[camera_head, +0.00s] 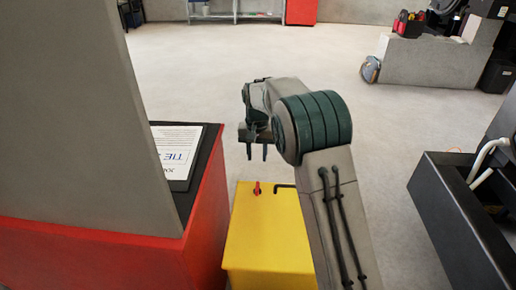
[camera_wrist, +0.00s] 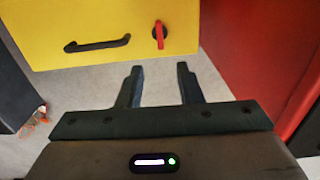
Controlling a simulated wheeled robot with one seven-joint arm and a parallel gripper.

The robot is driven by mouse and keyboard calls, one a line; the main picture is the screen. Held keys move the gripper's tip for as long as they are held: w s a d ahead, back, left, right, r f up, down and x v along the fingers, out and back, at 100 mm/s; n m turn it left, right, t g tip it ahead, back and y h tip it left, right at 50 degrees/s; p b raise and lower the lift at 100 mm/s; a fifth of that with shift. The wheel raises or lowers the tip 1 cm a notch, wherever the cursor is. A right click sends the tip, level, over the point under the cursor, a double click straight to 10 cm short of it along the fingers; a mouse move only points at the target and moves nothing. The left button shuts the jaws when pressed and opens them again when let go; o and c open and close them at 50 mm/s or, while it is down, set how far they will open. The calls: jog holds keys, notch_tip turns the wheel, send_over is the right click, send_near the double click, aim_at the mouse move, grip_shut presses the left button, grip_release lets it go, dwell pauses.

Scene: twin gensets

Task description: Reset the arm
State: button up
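My gripper (camera_head: 257,151) is at the end of my bent arm, above the floor just beyond the yellow box in the head view. In the wrist view my gripper (camera_wrist: 158,84) has its two dark fingers apart with nothing between them, only bare floor behind. The yellow box (camera_head: 262,235) has a red lever and a black handle on it. The red lever (camera_wrist: 159,35) and the black handle (camera_wrist: 97,44) show clearly in the wrist view, apart from the fingers.
A red cabinet (camera_head: 207,215) with a sheet of paper (camera_head: 177,153) on its dark top stands left, beside a tall grey panel (camera_head: 90,110). A dark open bin (camera_head: 455,225) with pale hoses is at right. A grey block (camera_head: 430,64) stands far right. The middle floor is clear.

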jog(key=s+d+r+t+p, duration=0.1)
jog(key=s+d+r+p, duration=0.2)
jog(key=s+d+r, duration=0.4)
jog(key=s+d+r+p, duration=0.2)
jog(key=s+d+r, duration=0.2)
jog(key=s+r, duration=0.3)
jog(key=s+d+r+t+p, duration=0.1)
jog(key=s+d+r+p, duration=0.1)
jog(key=s, duration=0.8)
jog(key=s+d+r+p, duration=0.3)
jog(key=s+d+p, duration=0.1)
jog(key=s, duration=0.5)
jog(key=shift+s+d+r+t, duration=0.25)
jog(key=shift+s+d+t, duration=0.15)
jog(key=shift+d, duration=0.25)
